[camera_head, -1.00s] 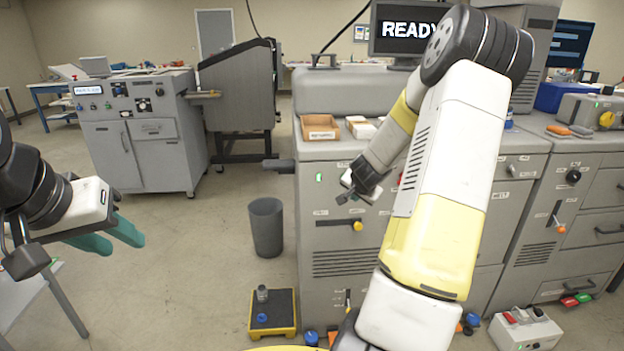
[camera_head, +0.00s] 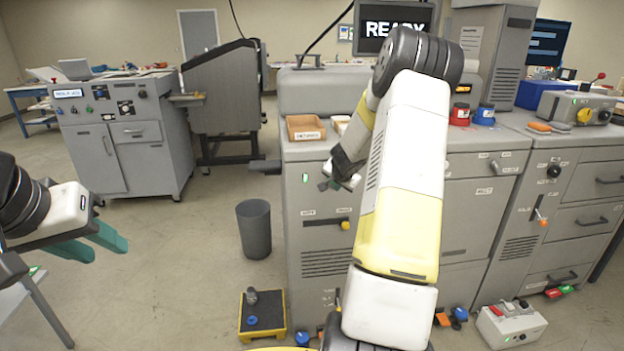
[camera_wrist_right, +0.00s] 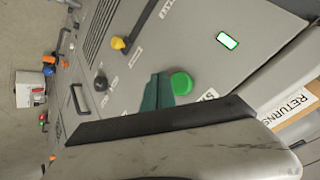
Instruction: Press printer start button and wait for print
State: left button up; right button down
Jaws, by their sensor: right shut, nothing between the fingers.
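The grey printer cabinet (camera_head: 320,225) stands in front of me, with a lit green-white indicator (camera_head: 305,177) on its front. The monitor (camera_head: 375,30) above it reads READY, partly covered by my right arm. My right gripper (camera_head: 330,184) is shut and empty at the cabinet front. In the right wrist view, its teal fingertips (camera_wrist_right: 158,92) are right beside a round green button (camera_wrist_right: 181,82); I cannot tell whether they touch. The indicator (camera_wrist_right: 228,41) is lit there too. The button is hidden in the head view. My left gripper (camera_head: 104,242) is open and empty, far left.
A yellow knob (camera_wrist_right: 117,43) and a black knob (camera_wrist_right: 101,83) are on nearby panels. A cardboard bin (camera_head: 305,129) sits on the cabinet top. A grey waste bin (camera_head: 254,228) and a yellow-edged platform (camera_head: 262,331) stand on the floor to the left.

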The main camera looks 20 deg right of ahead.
jog(key=shift+w+d, duration=0.2)
jog(key=shift+w, duration=0.65)
jog(key=shift+w, duration=0.1)
dwell(1.4)
jog(key=shift+w+d+r, duration=0.1)
jog(key=shift+w, duration=0.2)
jog(key=shift+w+d, duration=0.15)
jog(key=shift+w, duration=0.35)
dwell(0.7)
jog(key=shift+s+a, duration=0.25)
jog(key=shift+s, duration=0.65)
jog(key=shift+s, duration=0.1)
jog(key=shift+s+a, duration=0.2)
jog(key=shift+s, duration=0.6)
jog(key=shift+s+a, duration=0.2)
jog(key=shift+s, duration=0.55)
jog(key=shift+s+a, duration=0.2)
jog(key=shift+s, duration=0.6)
